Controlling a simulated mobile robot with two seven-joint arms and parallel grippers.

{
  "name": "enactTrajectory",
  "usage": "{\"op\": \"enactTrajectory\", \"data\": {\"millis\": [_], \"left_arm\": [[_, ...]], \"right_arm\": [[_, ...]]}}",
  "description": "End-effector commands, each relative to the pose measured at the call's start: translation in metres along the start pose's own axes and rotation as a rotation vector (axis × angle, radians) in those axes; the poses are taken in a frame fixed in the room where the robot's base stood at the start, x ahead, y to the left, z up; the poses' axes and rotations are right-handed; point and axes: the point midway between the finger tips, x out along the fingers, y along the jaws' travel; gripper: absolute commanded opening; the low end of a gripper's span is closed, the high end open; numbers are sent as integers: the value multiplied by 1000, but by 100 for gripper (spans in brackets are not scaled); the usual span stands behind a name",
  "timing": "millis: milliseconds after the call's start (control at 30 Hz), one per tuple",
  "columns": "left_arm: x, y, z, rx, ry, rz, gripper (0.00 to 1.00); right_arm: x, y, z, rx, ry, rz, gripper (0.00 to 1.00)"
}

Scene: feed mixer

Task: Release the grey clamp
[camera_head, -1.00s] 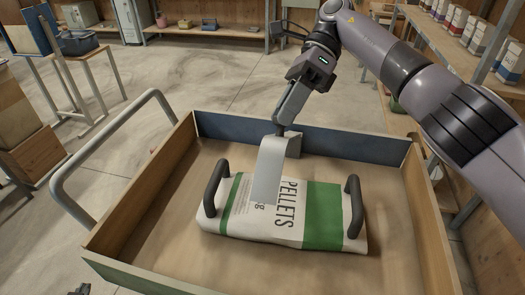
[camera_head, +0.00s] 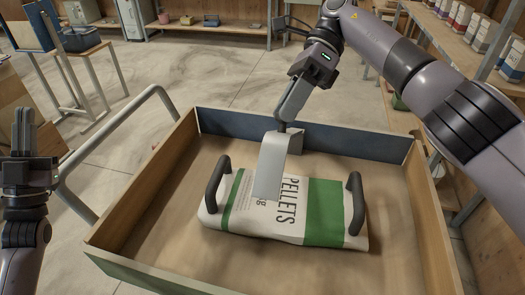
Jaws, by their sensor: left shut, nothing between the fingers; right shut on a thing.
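The grey clamp (camera_head: 271,165) appears as a pale grey, bent plate at the back of the wooden-sided cart tray. It hangs in front of the tray's blue back wall, its lower end overlapping the pellet bag in the picture. My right gripper (camera_head: 284,124) reaches down from the upper right and is shut at the top of this grey piece. The exact grip contact is too small to tell. My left gripper (camera_head: 23,120) points upward at the left edge, shut and empty, outside the tray and far from the clamp.
A white and green pellet bag (camera_head: 325,213) with two dark handles lies in the tray (camera_head: 152,185). A grey tubular push handle (camera_head: 112,130) rises along the tray's left side. Stools and a bench stand behind at left; shelves with bags line the right. The floor between is open.

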Motion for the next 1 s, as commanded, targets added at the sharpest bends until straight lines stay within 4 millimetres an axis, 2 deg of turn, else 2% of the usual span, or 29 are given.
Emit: {"op": "enactTrajectory", "data": {"millis": [33,100,267,400,500,600,733,867,1000], "left_arm": [[1,26,-1,79,39,55,0],[0,64,-5,202,111,132,0],[-16,150,-21,461,331,291,0],[-45,218,-39,649,575,392,0],[-70,255,-50,744,750,434,0],[-93,281,-59,807,896,452,0],[-114,299,-66,850,1022,458,0],[-122,308,-71,864,1074,456,0],[-116,320,-80,866,1080,453,0]], "right_arm": [[0,0,0,-1,-1,-1,0],[0,0,0,-1,-1,-1,0],[0,0,0,-1,-1,-1,0],[0,0,0,-1,-1,-1,0],[0,0,0,-1,-1,-1,0],[0,0,0,-1,-1,-1,0],[0,0,0,-1,-1,-1,0],[0,0,0,0,-1,-1,0],[0,0,0,0,-1,-1,0]]}}
